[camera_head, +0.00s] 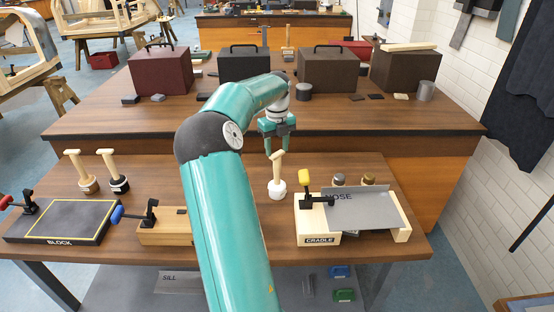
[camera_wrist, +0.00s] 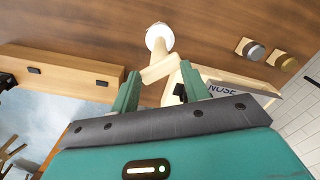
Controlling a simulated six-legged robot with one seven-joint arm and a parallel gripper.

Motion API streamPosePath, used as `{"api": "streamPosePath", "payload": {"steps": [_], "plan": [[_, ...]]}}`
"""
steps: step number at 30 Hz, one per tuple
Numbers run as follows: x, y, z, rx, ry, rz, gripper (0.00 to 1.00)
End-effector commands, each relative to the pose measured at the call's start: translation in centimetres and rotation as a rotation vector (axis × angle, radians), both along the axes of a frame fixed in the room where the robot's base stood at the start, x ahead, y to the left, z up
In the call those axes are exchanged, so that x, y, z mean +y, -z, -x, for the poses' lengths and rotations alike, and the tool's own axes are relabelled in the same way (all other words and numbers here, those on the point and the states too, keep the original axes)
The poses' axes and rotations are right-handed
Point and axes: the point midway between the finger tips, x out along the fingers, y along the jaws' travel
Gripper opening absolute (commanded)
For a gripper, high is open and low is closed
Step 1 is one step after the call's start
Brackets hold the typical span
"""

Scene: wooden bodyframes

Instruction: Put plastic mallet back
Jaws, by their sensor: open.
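A mallet with a white head (camera_head: 276,190) stands head-down on the brown workbench, its pale wooden handle pointing up. It looks like the plastic mallet. My gripper (camera_head: 279,147) is open above it, with the fingertips close to the top of the handle. In the wrist view the white head (camera_wrist: 159,38) lies beyond my gripper (camera_wrist: 160,71), and the handle's end shows between the two fingertips. I cannot tell whether they touch it. Two more mallets stand head-down at the left: one with a tan head (camera_head: 88,185) and one with a dark head (camera_head: 119,185).
The BLOCK board (camera_head: 62,222) and a wooden clamp block (camera_head: 165,232) lie at the left. The CRADLE fixture (camera_head: 318,226) holds a grey NOSE sheet (camera_head: 365,210) at the right. Two small cylinders (camera_head: 369,180) stand behind it. Dark toolboxes (camera_head: 327,70) stand on the rear bench.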

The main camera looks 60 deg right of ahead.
Motion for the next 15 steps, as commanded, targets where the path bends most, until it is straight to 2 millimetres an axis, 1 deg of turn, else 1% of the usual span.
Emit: {"api": "streamPosePath", "payload": {"steps": [1,6,10,15], "plan": [[-0.1,-1.1,0.0,-0.002,-0.001,0.003,0.46],[0.0,-3.6,0.0,0.001,-0.001,0.001,0.46],[0.0,-4.5,0.0,0.001,0.000,0.001,0.46],[0.0,-4.6,0.0,0.001,0.001,-0.001,0.46]]}}
